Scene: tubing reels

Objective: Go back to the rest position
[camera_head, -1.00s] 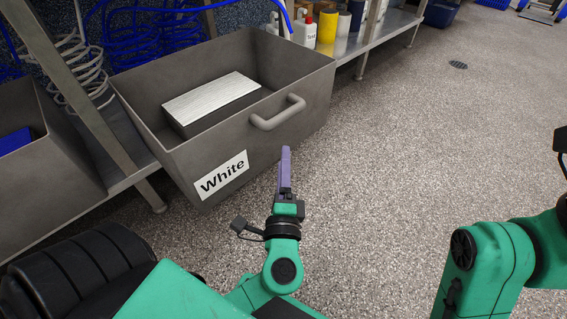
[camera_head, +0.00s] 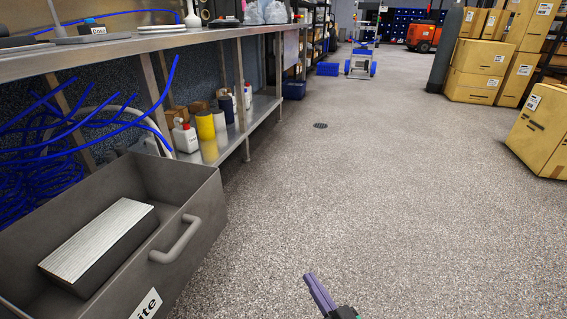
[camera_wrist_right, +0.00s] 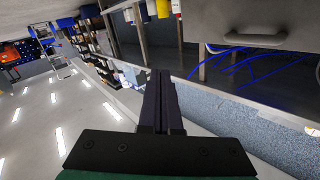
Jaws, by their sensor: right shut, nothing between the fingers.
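My right gripper (camera_head: 321,296) shows at the bottom middle of the head view, with purple fingers closed together over the floor. In the right wrist view the same gripper (camera_wrist_right: 162,100) has its dark fingers side by side with nothing between them. It is apart from the grey bin (camera_head: 205,215), to the right of the bin's handle. My left gripper is not in view.
The bin with a ribbed block (camera_head: 100,240) stands at the lower left, its label partly cut off. A metal workbench (camera_head: 120,48) with a lower shelf runs along the left. Cardboard boxes (camera_head: 478,72) stand at right. The middle floor is clear.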

